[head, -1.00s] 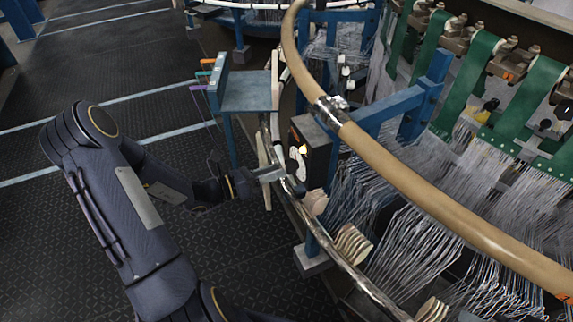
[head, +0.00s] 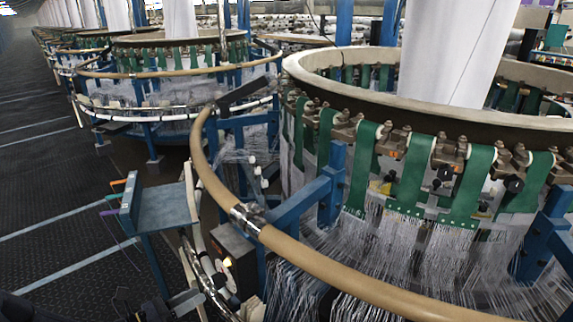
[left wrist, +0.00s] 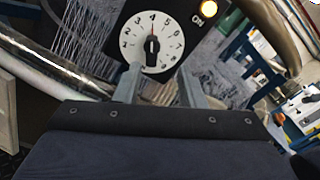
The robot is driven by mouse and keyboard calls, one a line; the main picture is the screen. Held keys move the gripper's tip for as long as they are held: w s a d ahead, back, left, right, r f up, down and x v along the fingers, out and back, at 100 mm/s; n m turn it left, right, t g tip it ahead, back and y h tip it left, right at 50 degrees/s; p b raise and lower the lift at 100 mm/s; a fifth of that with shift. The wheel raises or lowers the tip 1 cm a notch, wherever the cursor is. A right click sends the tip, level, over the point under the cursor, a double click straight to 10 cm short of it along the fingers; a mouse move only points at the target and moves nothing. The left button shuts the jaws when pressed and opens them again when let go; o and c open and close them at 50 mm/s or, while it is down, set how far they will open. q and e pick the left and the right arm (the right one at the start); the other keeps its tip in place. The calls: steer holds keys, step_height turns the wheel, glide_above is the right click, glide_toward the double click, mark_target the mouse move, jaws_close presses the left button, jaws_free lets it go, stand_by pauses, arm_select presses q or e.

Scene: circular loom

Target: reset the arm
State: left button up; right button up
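My left gripper (head: 200,296) is low in the head view, partly cut off by the bottom edge, beside the loom's control box (head: 230,250). In the left wrist view its two fingers (left wrist: 160,82) stand apart with nothing visible between them. Beyond the fingertips is a white numbered dial (left wrist: 150,42) with a black knob; whether the fingers touch it I cannot tell. A lit yellow lamp (left wrist: 208,8) marked ON sits at the dial's upper right. My right gripper is not in view.
A tan ring rail (head: 330,272) curves around the circular loom with its green straps (head: 412,165) and white threads. A blue stand (head: 160,208) with coloured hooks is left of the box. Dark floor (head: 50,180) is open at the left; more looms stand behind.

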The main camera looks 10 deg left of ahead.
arm_select(q)
steer(key=s+d+r+m+g+p, duration=0.2)
steer(key=s+d+r+m+g, duration=0.25)
steer(key=r+m, duration=0.3)
steer(key=s+d+r+m+g+p, duration=0.35)
steer(key=d+r+m, duration=0.25)
steer(key=m, duration=0.2)
steer(key=s+a+r+m+y+p, duration=0.2)
steer(key=s+r+m+y+p, duration=0.3)
steer(key=s+r+m+y, duration=0.3)
steer(key=s+r+m, duration=0.1)
steer(key=s+m, duration=0.2)
steer(key=m, duration=0.4)
steer(key=shift+s, duration=0.4)
steer(key=shift+m, duration=0.25)
